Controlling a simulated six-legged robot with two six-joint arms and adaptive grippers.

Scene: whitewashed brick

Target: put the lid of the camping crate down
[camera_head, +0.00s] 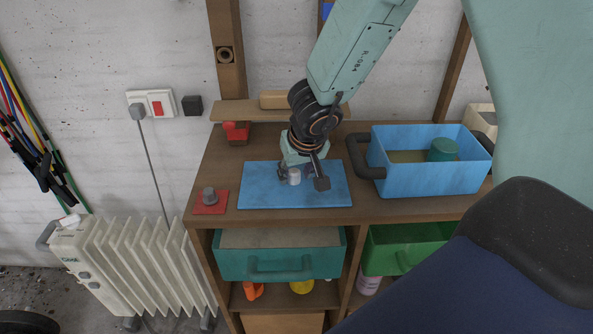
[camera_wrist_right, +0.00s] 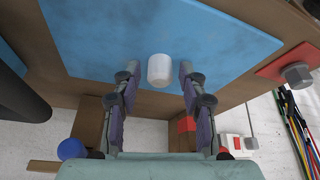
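The flat blue lid (camera_head: 335,190) lies on the brown bench top, with a white knob (camera_head: 294,177) near its middle. The lid (camera_wrist_right: 235,40) and knob (camera_wrist_right: 160,70) also show in the right wrist view. My right gripper (camera_head: 302,178) is low over the lid. Its fingers (camera_wrist_right: 157,90) are apart, one on each side of the knob, with gaps to it. The blue camping crate (camera_head: 430,180) stands open at the right of the bench, with dark handles and a green cup (camera_head: 443,150) inside. My left gripper is not in view.
A red pad (camera_head: 211,208) with a grey knob (camera_head: 209,194) sits left of the lid. A red object (camera_head: 237,132) stands at the back, near a raised shelf (camera_head: 246,110). A teal drawer (camera_head: 230,262) and a green bin (camera_head: 383,258) are below. A white radiator (camera_head: 125,265) stands left.

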